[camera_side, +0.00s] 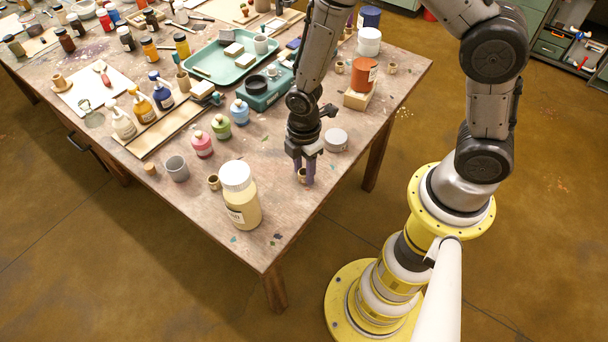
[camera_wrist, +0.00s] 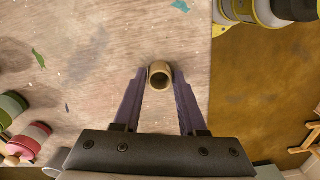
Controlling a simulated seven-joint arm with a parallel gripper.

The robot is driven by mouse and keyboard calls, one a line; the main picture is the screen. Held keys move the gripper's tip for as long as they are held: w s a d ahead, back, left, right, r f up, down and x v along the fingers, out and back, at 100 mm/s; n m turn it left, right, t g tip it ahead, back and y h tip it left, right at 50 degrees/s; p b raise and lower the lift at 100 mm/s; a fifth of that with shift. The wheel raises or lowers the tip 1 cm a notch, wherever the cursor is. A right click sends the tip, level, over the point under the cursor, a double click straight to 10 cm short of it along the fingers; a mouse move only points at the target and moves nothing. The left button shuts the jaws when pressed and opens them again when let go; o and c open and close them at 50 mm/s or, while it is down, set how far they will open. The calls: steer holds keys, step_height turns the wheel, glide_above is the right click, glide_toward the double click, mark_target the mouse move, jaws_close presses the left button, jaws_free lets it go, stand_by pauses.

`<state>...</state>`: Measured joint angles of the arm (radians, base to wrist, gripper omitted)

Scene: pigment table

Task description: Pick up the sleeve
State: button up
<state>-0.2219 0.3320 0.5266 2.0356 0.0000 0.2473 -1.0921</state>
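A small tan, hollow sleeve (camera_wrist: 160,82) stands on the wooden table between my fingertips in the wrist view, its dark opening facing the camera. It also shows low between the fingers in the side view (camera_side: 302,175). My gripper (camera_wrist: 160,70) points down with one purple finger on each side of the sleeve. The fingers look open, with narrow gaps beside it. In the side view my gripper (camera_side: 304,181) is down near the table top, close to the table's right edge.
A large cream jar with a white lid (camera_side: 240,196) stands left of my gripper. A round grey tin (camera_side: 336,139) is just behind right. A similar small ring (camera_side: 213,182) and a grey cup (camera_side: 177,168) stand farther left. The table in front is clear.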

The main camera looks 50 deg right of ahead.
jaws_close()
steer(key=shift+r, duration=0.1)
